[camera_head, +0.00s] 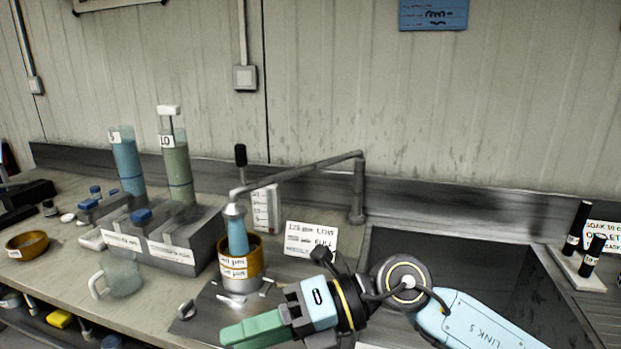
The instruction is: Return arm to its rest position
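My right arm comes in from the lower right, over the front of the sink. My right gripper (245,331) points left, with green fingers low at the front of the bench. The fingers show side-on as one block, so their gap is hidden. I see nothing held in them. The gripper is in front of and below the yellow cup (238,262) and apart from it in the picture. My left arm and gripper are not in view.
The tap (357,190) arches over the cup. A grey rack (175,238) holds two tall tubes at left. A glass mug (121,276) and wooden bowl (27,245) stand nearby. The sink (455,262) lies behind my arm; black cylinders (592,255) stand at right.

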